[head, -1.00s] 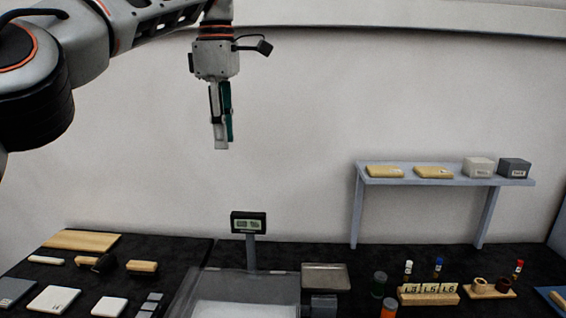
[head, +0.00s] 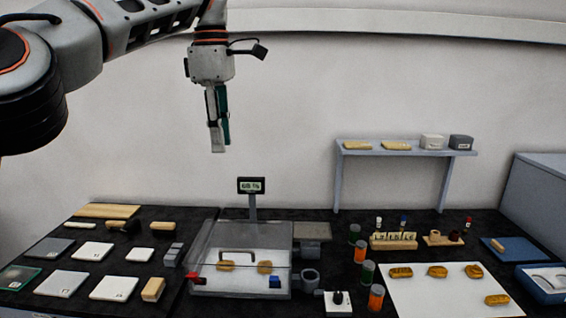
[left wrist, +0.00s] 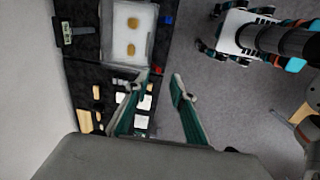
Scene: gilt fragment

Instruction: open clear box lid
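The clear box (head: 225,291) stands on the black bench, left of centre in the head view. A dark handle (head: 237,251) shows at its front, and its lid looks shut, though clear edges make this hard to tell. Two gold-brown pieces (head: 226,266) lie inside on a white floor. The box (left wrist: 151,45) also shows from above in the left wrist view. My right gripper is not in view.
A display (head: 251,186) on a post stands behind the box. A red block (head: 196,280) and a blue block (head: 275,281) are at its front. A shelf (head: 405,150) stands behind.

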